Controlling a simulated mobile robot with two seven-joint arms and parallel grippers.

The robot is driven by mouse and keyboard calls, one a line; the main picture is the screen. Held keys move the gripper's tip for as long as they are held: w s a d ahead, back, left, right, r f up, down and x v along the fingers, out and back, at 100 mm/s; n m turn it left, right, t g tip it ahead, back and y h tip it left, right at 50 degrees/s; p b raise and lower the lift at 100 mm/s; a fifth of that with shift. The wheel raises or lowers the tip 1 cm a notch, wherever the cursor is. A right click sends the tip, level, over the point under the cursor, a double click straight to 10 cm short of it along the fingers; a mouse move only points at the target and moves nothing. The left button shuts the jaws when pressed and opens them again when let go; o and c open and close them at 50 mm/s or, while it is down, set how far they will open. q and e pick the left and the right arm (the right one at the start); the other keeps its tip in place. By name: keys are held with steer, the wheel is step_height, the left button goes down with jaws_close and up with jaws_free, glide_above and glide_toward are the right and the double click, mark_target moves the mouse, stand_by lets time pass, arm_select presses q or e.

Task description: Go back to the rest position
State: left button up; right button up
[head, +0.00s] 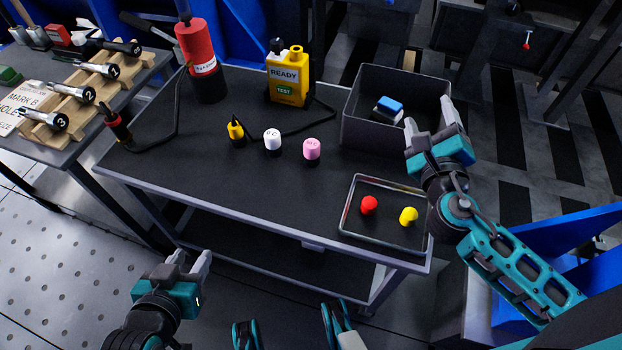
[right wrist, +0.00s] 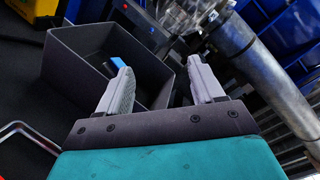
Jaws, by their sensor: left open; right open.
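My left gripper (head: 189,268) is open and empty, in front of the table's near edge at the lower left of the head view. My right gripper (head: 428,124) is open beside the right side of the grey bin (head: 372,133). In the right wrist view its two fingers (right wrist: 160,92) stand apart with nothing between them, and the bin (right wrist: 75,75) lies beyond. A blue-topped block (head: 390,105) lies inside the bin.
The black table (head: 225,165) holds a red cylinder (head: 196,45), a yellow READY tester (head: 288,78), a white cap (head: 272,139), a pink cap (head: 312,149) and a tray (head: 345,222) with red (head: 369,205) and yellow (head: 409,216) pieces. A tool bench (head: 75,148) stands left.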

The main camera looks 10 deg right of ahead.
steer(key=shift+v, duration=1.2)
arm_select(q)
steer(key=shift+r, duration=0.15)
steer(key=s+a+r+y+p, duration=0.1)
steer(key=a+r+p, duration=0.2)
steer(key=r+p, duration=0.6)
steer(key=p, duration=0.5)
steer(key=shift+s+r, duration=0.25)
steer(key=shift+r, duration=0.1)
arm_select(e)
steer(key=s+a+f+n+g+y, duration=0.2)
steer(key=a+n, duration=0.4)
steer(key=n, duration=1)
steer(key=s+a+f+n+g+y, duration=0.1)
steer(key=s+a+n+g+y, duration=0.3)
steer(key=n, duration=1.2)
steer(key=s+a+y, duration=0.1)
steer(key=s+a, duration=0.1)
steer(key=s, duration=0.1)
steer(key=shift+s+a+f, duration=0.2)
steer(key=shift+a+f, duration=0.05)
steer(key=shift+f, duration=0.15)
